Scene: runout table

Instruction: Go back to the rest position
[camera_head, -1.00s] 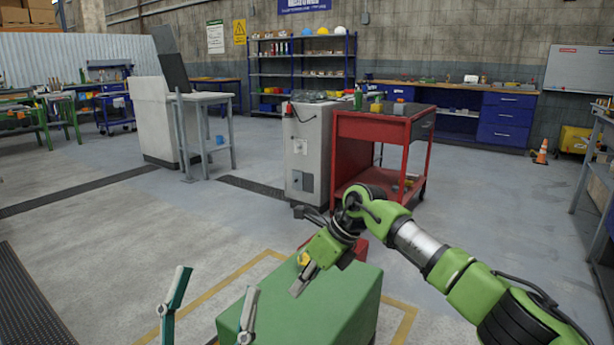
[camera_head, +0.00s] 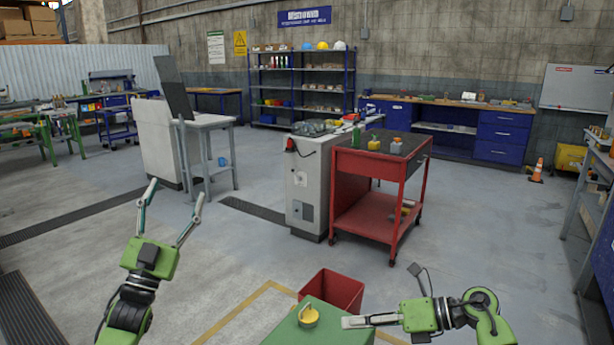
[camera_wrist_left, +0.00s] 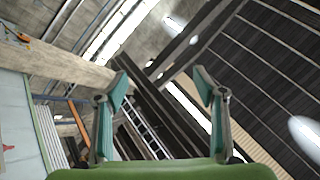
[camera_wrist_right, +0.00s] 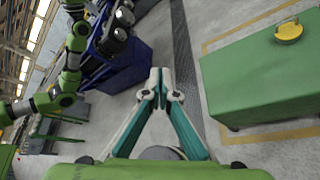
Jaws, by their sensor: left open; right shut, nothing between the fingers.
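My left gripper (camera_head: 172,192) is at the left in the head view, fingers spread and pointing up over open floor. In the left wrist view its fingers (camera_wrist_left: 162,85) are apart with nothing between them. My right gripper (camera_head: 346,322) lies level at the bottom of the head view, pointing left, its tip close to a yellow knob-like part (camera_head: 308,316) on a green block (camera_head: 290,332). In the right wrist view its fingers (camera_wrist_right: 159,75) meet at the tips, empty. The yellow part (camera_wrist_right: 289,32) sits apart from them on the green block's top.
A red bin (camera_head: 336,288) stands on the floor beyond the green block. A red cart (camera_head: 378,185) carries small yellow-capped parts and a green bottle. A grey machine cabinet (camera_head: 308,190) stands beside it. A grey side table (camera_head: 204,150) is at the left. Floor between is free.

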